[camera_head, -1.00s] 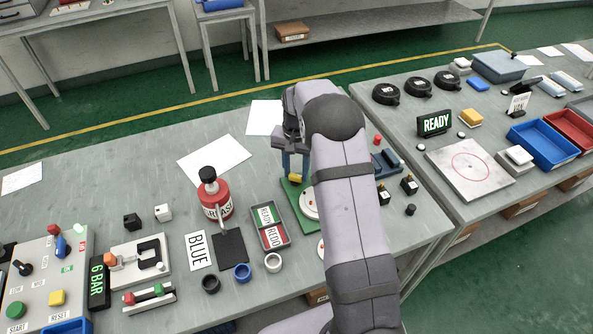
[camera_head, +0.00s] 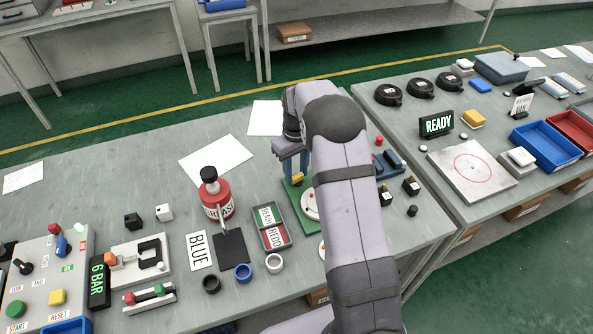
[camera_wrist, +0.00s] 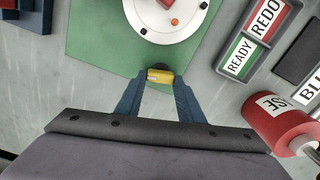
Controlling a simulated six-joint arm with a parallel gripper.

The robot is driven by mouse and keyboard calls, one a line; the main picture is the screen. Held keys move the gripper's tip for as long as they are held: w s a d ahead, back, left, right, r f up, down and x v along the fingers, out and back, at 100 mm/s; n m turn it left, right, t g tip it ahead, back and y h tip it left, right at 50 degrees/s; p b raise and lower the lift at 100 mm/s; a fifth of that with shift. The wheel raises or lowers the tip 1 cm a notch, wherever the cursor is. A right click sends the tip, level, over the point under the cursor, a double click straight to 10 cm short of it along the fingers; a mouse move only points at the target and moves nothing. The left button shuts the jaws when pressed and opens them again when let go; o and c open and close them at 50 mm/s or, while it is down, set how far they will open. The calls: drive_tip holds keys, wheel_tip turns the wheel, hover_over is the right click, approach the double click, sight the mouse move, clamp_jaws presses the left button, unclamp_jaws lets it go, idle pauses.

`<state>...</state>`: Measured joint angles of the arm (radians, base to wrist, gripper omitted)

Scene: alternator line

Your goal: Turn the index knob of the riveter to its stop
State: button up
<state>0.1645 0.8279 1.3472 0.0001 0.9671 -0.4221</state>
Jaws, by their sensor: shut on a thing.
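The riveter has a green base plate (camera_wrist: 95,45) with a white round dial (camera_wrist: 195,18) on it. My gripper (camera_wrist: 160,80) is shut on the yellow knob, with one blue finger on each side. In the head view my gripper (camera_head: 293,168) is over the green plate (camera_head: 297,196), and my arm hides much of the riveter.
A READY/REDO tray (camera_head: 272,237) and a red grease can (camera_head: 217,203) stand left of the riveter. Small black parts (camera_head: 411,186) stand to its right. White sheets (camera_head: 215,158) lie flat behind. A second table (camera_head: 400,130) stands at the right.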

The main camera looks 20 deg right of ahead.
drive_tip(key=shift+r+n, duration=0.1)
drive_tip(key=shift+n, duration=1.2)
drive_tip(key=o, duration=0.8)
wheel_tip(320, 180, up, 7)
drive_tip(key=shift+r+b, duration=0.1)
drive_tip(key=shift+b, duration=1.1)
drive_tip(key=shift+a, duration=0.1)
